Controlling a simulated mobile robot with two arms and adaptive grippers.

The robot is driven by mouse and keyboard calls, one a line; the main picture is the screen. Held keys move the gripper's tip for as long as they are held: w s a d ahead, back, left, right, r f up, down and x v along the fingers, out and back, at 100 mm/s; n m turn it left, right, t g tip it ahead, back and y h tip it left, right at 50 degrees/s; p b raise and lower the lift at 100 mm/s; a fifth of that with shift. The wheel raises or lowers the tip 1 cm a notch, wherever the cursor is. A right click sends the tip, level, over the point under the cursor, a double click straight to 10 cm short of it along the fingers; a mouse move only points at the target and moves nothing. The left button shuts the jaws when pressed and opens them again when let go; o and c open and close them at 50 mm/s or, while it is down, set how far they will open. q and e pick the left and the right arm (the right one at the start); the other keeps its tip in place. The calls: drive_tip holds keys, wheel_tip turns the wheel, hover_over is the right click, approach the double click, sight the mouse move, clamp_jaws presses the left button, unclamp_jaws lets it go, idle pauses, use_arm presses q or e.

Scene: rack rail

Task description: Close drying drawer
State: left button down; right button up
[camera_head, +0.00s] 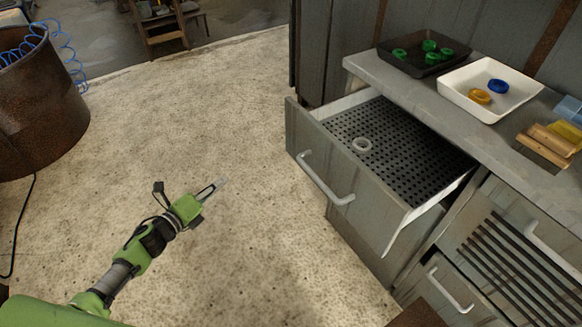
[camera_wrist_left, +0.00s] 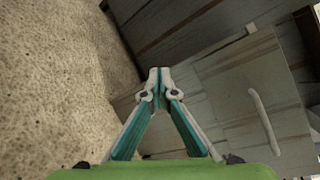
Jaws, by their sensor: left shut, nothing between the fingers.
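The drying drawer (camera_head: 345,195) is pulled out of the grey cabinet in the head view. My right gripper is not in view.
On the counter stand a black tray (camera_head: 390,61) with green rings, a white tray (camera_head: 456,94) with a yellow and a blue ring, and wooden blocks (camera_head: 545,145). A slatted front (camera_head: 510,265) is at right. A rusty barrel (camera_head: 40,105) stands left. The floor between is clear.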

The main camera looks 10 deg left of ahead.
use_arm(q)
drive_tip(key=d+r+m+h+b, duration=0.4)
drive_tip(key=d+r+m, duration=0.15)
drive_tip(key=m, duration=0.35)
drive_tip(key=m+g+h+b, duration=0.3)
drive_tip(key=m+h, duration=0.1)
drive_tip(key=m, duration=0.4)
approach(300, 142)
drive_tip(key=p+x, duration=0.1)
drive_tip(key=x, duration=0.6)
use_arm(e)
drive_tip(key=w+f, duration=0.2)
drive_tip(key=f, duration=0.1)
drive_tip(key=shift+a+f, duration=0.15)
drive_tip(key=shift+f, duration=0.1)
use_arm(q)
drive_tip(key=shift+w+d, duration=0.1)
